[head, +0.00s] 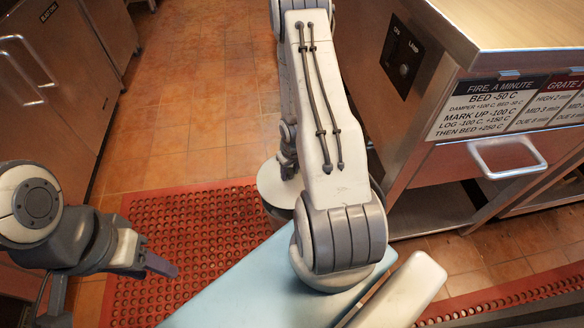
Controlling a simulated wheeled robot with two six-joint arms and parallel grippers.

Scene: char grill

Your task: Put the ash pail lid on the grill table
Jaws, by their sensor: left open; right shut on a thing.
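A pale grey round lid-like disc (271,184) shows partly behind my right forearm, above the red mat. A darker rim shows below it; I cannot tell whether this is the pail beneath. My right gripper (287,163) is at the disc's upper right edge, shut on it as far as I can see; the forearm hides much of the contact. My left gripper (115,288) is open and empty at the lower left, well apart from the disc. A steel-sided unit with a flat tan top (510,24), perhaps the grill table, stands at the upper right.
The unit carries a black switch panel (404,60), a printed sign (487,106) and a drawer handle (507,155) that sticks out. Steel cabinets (58,90) line the left. A red perforated mat (190,225) covers the near floor. The tiled floor (200,80) beyond is clear.

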